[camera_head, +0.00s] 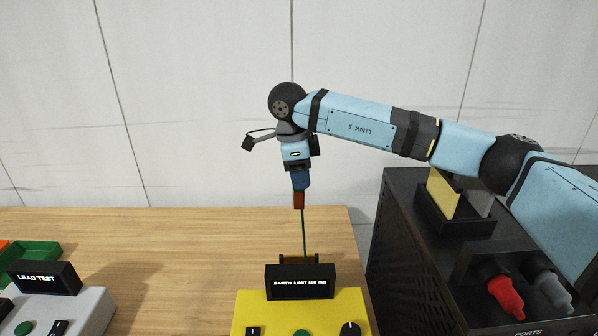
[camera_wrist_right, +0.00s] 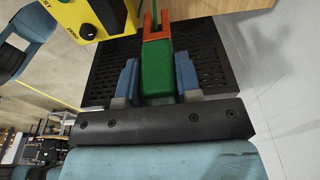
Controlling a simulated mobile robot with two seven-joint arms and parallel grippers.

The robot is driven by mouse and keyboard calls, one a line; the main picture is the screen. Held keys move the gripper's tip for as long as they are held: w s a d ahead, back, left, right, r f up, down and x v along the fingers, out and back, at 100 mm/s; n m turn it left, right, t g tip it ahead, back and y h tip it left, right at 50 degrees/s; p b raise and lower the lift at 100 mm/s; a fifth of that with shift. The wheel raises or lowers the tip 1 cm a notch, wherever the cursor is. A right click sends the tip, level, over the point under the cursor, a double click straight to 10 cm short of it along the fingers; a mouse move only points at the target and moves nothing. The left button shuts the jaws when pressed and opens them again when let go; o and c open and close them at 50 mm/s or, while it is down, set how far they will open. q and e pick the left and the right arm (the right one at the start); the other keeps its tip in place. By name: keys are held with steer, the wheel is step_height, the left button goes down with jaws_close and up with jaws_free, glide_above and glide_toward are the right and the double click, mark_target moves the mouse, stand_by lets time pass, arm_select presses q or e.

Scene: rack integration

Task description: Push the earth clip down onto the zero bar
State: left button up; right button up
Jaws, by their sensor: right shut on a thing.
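My right gripper (camera_head: 300,181) hangs pointing down above the back of the yellow earth tester. It is shut on the earth clip, whose orange-brown jaws (camera_head: 299,200) show below the fingers in the head view. In the right wrist view the clip's green body (camera_wrist_right: 158,72) sits between the blue fingers of the gripper (camera_wrist_right: 159,82), with its orange jaws beyond. A green lead (camera_head: 304,232) runs down from the clip. A brown-gold bar (camera_head: 297,259), perhaps the zero bar, shows partly behind the tester's display, well below the clip. My left gripper is not in view.
The yellow tester (camera_head: 252,306) has a black display reading EARTH LIMIT. A grey lead tester (camera_head: 88,312) and a green tray (camera_head: 38,253) stand at left. A dark cabinet (camera_head: 402,250) with red and grey plugs stands at right. The table (camera_head: 180,235) between is clear.

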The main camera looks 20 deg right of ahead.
mark_target(300, 194)
steer(key=shift+w+f, duration=0.1)
steer(key=shift+f, duration=0.2)
steer(key=shift+f+b, duration=0.6)
steer(key=shift+b, duration=0.05)
step_height(300, 194, down, 4)
steer(key=shift+r+b, duration=0.2)
steer(key=shift+b, duration=1)
steer(key=shift+f, duration=0.4)
